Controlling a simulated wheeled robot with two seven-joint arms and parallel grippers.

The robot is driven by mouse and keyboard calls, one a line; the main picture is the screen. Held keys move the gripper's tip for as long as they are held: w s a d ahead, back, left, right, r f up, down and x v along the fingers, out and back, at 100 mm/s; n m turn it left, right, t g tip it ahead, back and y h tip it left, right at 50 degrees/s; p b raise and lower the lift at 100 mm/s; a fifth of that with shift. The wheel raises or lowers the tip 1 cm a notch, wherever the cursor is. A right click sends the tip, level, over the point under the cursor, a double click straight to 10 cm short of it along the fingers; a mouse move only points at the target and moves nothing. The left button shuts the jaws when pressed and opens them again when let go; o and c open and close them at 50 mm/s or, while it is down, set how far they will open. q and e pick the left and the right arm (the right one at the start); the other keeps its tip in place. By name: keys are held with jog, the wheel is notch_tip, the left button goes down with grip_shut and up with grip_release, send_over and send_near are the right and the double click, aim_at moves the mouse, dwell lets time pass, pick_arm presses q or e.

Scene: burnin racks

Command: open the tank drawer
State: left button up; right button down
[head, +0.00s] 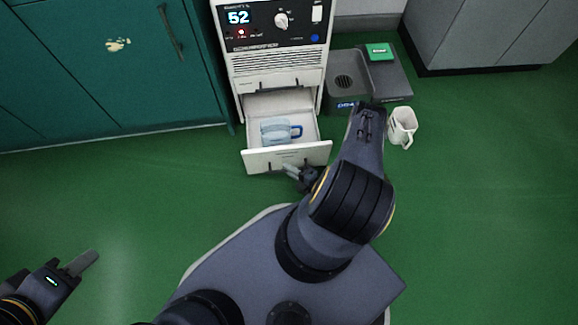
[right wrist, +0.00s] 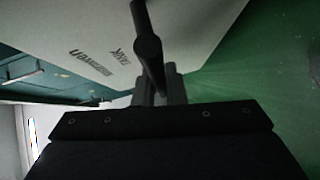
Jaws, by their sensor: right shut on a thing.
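The tank drawer (head: 287,158) is a cream drawer at the bottom of the white machine, and it stands pulled out. A pale tank with a blue handle (head: 276,132) sits inside it. My right gripper (head: 297,174) is at the drawer's front, partly hidden by my arm in the head view. In the right wrist view the fingers (right wrist: 158,90) are shut on the dark bar handle (right wrist: 147,48) of the drawer front (right wrist: 190,35), which carries printed letters. My left gripper (head: 82,263) is over the floor at lower left, away from the machine; its finger gap does not show.
The machine's panel (head: 270,20) shows 52, a knob and lights. A dark grey unit (head: 345,95) with a green item (head: 380,51) stands right of it, and a white mug-like container (head: 402,126) is on the floor. Teal cabinets (head: 110,85) stand left. Green floor is clear at left.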

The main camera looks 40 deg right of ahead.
dwell(0.3)
jog(key=c, duration=1.5)
grip_release()
jog(key=shift+s, duration=0.15)
jog(key=p+v, duration=0.2)
jog(key=v, duration=0.5)
jog(key=shift+s, duration=0.3)
jog(key=shift+s+d, duration=0.1)
